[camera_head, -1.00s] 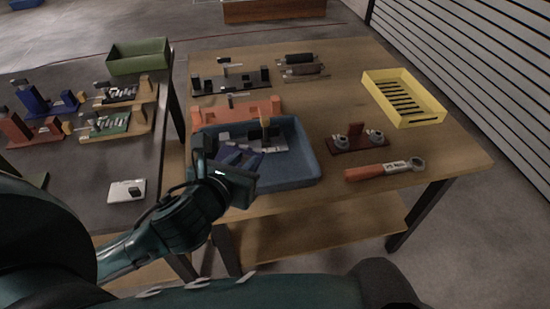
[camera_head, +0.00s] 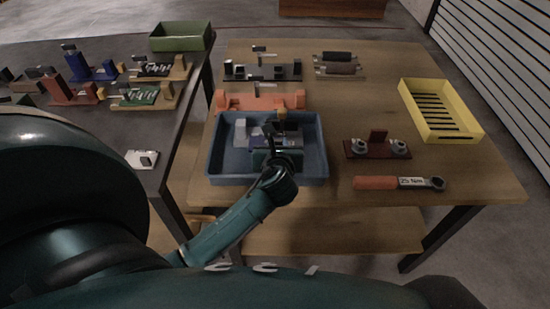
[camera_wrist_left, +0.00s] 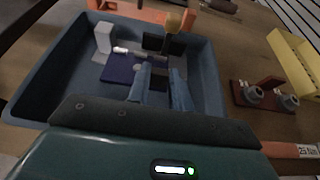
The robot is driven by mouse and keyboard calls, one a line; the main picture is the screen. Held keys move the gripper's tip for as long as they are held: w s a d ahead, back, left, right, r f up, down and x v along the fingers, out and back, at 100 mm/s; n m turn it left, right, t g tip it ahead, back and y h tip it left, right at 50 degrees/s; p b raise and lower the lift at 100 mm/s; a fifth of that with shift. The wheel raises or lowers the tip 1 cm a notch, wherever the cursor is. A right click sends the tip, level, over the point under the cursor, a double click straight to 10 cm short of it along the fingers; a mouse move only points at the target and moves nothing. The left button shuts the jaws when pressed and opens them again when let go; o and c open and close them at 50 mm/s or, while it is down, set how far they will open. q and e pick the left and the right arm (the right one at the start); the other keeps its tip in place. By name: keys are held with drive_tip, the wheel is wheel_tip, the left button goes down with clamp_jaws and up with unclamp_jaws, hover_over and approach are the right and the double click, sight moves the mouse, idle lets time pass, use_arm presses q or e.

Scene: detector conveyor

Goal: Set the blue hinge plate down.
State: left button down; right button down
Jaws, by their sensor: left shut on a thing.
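The dark blue hinge plate (camera_wrist_left: 121,69) shows in the left wrist view beside my left gripper's fingers, within the blue tray's outline. In the head view a small part of the plate (camera_head: 256,141) shows just left of the gripper. My left gripper (camera_head: 272,146) reaches over the tray (camera_head: 215,161) and is shut on the plate; its fingers (camera_wrist_left: 160,82) hide the grip itself. I cannot tell whether the plate touches the tray floor. My right gripper is not in view.
A white block (camera_wrist_left: 103,37) and a yellow-topped upright piece (camera_wrist_left: 173,23) stand in the tray near the plate. An orange fixture (camera_head: 258,102) is behind the tray. A dark red fixture (camera_head: 377,150), a torque wrench (camera_head: 400,183) and a yellow crate (camera_head: 438,110) are to the right.

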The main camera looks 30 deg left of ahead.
use_arm(q)
wheel_tip(320, 180, down, 3)
drive_tip(key=shift+r, duration=0.15)
wheel_tip(320, 180, down, 3)
drive_tip(key=shift+f+b, duration=0.1)
drive_tip(key=shift+b, duration=0.45)
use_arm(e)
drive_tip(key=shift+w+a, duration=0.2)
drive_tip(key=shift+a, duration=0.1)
use_arm(q)
drive_tip(key=c, duration=1.3)
unclamp_jaws()
drive_tip(key=shift+f, duration=0.1)
drive_tip(key=shift+o, duration=0.2)
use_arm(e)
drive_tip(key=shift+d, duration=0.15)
